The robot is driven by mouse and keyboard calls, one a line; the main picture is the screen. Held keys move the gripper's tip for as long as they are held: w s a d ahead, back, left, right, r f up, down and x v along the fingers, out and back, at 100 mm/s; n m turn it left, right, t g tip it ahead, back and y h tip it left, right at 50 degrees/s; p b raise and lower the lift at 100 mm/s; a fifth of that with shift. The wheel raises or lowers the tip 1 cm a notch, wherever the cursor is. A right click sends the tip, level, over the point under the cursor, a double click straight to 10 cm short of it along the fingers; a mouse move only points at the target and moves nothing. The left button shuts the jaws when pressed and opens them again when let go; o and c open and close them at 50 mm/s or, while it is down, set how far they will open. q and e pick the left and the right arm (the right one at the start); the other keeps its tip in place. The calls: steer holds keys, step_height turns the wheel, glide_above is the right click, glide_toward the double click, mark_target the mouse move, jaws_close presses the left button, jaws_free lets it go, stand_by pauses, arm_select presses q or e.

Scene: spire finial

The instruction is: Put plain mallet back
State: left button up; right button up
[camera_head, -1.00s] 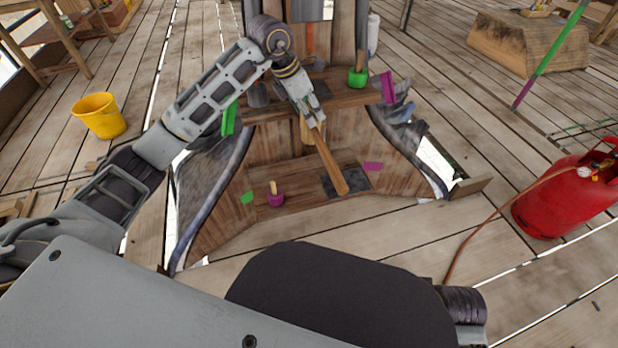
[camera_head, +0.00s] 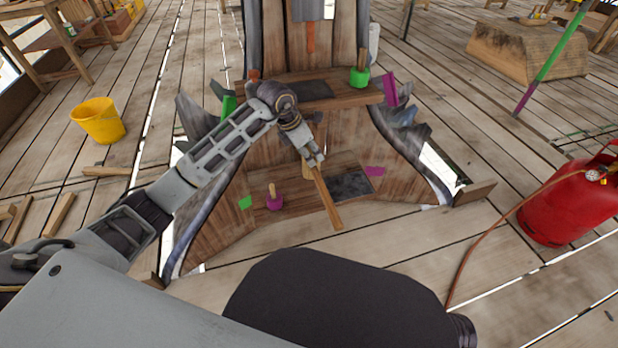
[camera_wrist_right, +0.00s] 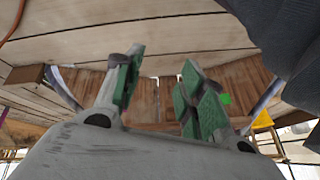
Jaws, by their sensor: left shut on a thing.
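My left gripper (camera_head: 315,160) is shut on the plain mallet (camera_head: 328,202), whose wooden handle slants down and toward the front. The mallet's head is mostly hidden by the gripper; a pale bit shows beside it. The mallet is in front of the lower shelf (camera_head: 300,203) of the wooden spire; I cannot tell whether it touches it. A green mallet (camera_head: 359,77) stands on the upper shelf (camera_head: 352,95), and a purple mallet (camera_head: 274,202) on the lower shelf. A dark patch (camera_head: 350,184) lies right of the held mallet. My right gripper (camera_wrist_right: 160,88) is open and empty in the wrist view.
Green and magenta markers (camera_head: 374,171) sit on the spire. A red gas cylinder (camera_head: 570,205) with a hose stands at right. A yellow bucket (camera_head: 98,120) stands at left, near loose wood strips (camera_head: 60,214). Planked floor at the front right is mostly clear.

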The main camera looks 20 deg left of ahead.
mark_target(309, 175)
arm_select(q)
step_height(309, 175, down, 6)
steer(key=shift+f+b, duration=0.25)
steer(key=shift+b, duration=0.6)
arm_select(e)
steer(key=shift+t+y, duration=0.3)
steer(key=shift+t, duration=0.2)
steer(key=f, duration=0.2)
steer(key=a+f, duration=0.1)
steer(key=f, duration=0.1)
steer(key=shift+w+f, duration=0.1)
steer(key=shift+w, duration=0.05)
arm_select(q)
steer(key=shift+f+b, duration=0.3)
steer(key=shift+f, duration=0.4)
steer(key=shift+f+b, duration=0.3)
steer(key=shift+f, duration=1.05)
arm_select(e)
steer(key=shift+a+f+m, duration=0.2)
steer(key=shift+f+m, duration=0.2)
steer(key=shift+f, duration=1)
arm_select(q)
steer(key=shift+f, duration=0.1)
steer(key=o, duration=1.1)
steer(key=shift+f, duration=0.1)
